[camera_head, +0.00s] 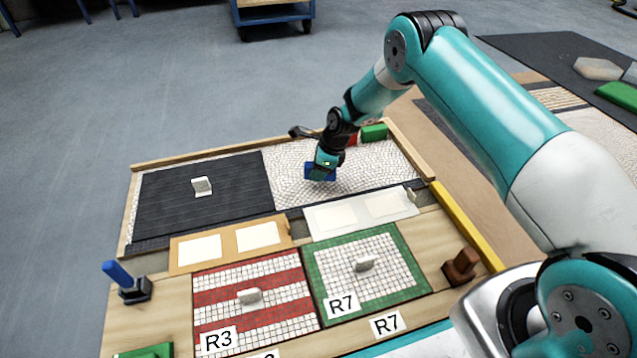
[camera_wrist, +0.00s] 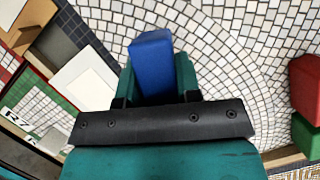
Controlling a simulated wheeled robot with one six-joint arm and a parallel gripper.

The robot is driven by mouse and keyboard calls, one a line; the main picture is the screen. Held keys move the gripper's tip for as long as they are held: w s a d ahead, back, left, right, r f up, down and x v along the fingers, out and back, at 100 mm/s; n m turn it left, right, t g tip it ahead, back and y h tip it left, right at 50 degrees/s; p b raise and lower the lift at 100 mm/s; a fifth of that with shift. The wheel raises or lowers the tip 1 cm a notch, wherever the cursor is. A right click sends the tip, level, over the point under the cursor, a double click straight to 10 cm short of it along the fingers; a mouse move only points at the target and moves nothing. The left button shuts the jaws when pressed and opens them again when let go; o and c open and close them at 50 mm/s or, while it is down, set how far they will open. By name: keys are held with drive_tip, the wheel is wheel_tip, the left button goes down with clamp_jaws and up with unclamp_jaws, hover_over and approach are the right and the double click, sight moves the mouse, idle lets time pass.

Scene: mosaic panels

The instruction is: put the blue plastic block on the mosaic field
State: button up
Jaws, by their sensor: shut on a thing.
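The blue plastic block (camera_wrist: 152,62) is between the two teal fingers of my gripper (camera_wrist: 158,80) in the wrist view. In the head view the blue block (camera_head: 313,171) shows below my gripper (camera_head: 322,174), over the white mosaic field (camera_head: 285,170). The field also fills much of the wrist view (camera_wrist: 235,60). My gripper is shut on the block. I cannot tell whether the block touches the field, because its underside is hidden.
A green block (camera_head: 374,132) and a red block (camera_head: 352,139) are at the field's far right. A dark panel (camera_head: 165,205) with a white handle lies left. Red-striped (camera_head: 225,290) and green-bordered (camera_head: 340,275) panels lie in front. A wooden rail (camera_head: 400,140) edges the field.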

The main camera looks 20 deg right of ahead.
wheel_tip(320, 180, down, 3)
drive_tip(key=shift+f+b, duration=0.2)
drive_tip(key=shift+b, duration=0.65)
drive_tip(key=shift+r, duration=0.1)
drive_tip(key=o, duration=0.9)
